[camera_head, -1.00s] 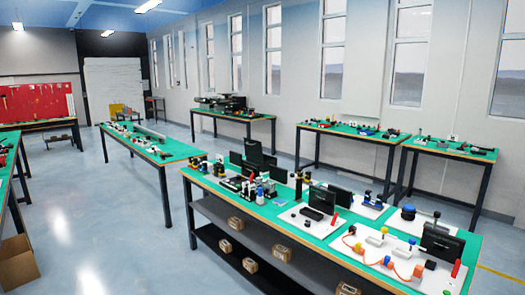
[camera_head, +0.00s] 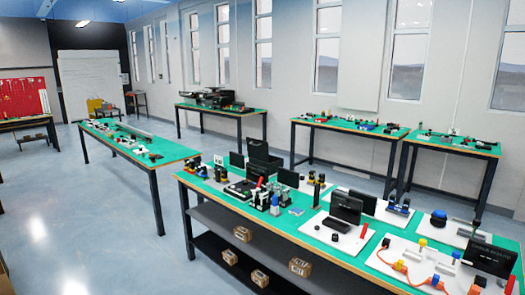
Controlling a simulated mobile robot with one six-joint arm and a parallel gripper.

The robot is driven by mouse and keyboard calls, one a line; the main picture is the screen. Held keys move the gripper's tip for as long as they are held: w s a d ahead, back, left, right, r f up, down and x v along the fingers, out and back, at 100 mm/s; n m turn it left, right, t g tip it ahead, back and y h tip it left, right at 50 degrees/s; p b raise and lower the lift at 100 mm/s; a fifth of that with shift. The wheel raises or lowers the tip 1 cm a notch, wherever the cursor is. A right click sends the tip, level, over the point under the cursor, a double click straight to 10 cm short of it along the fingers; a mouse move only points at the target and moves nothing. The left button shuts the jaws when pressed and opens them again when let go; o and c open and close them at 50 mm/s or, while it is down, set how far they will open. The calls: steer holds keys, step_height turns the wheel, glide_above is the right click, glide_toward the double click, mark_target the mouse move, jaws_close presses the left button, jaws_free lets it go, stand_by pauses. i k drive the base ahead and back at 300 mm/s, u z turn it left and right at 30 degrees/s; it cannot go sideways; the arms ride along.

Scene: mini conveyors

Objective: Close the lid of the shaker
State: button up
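I cannot tell for sure which device is the shaker. The near green table (camera_head: 300,238) holds several small devices, among them a black case with a raised panel (camera_head: 262,152), a black upright panel on a white board (camera_head: 346,207) and a black panel at the right end (camera_head: 490,256). A large dark machine (camera_head: 213,98) sits on a table by the windows; its details are too small to read. My gripper is not in view.
Cardboard boxes (camera_head: 300,267) lie on the shelves under the near table. Another green table (camera_head: 130,142) stands to the left, and more tables (camera_head: 345,126) line the window wall. The blue-grey floor (camera_head: 80,235) at lower left is clear.

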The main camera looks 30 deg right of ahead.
mark_target(258, 150)
steer(key=z, duration=0.65)
steer(key=i, duration=2.05)
steer(key=u, duration=0.65)
steer(key=i, duration=0.7)
steer(key=u, duration=0.45)
steer(key=i, duration=1.95)
steer(key=z, duration=0.15)
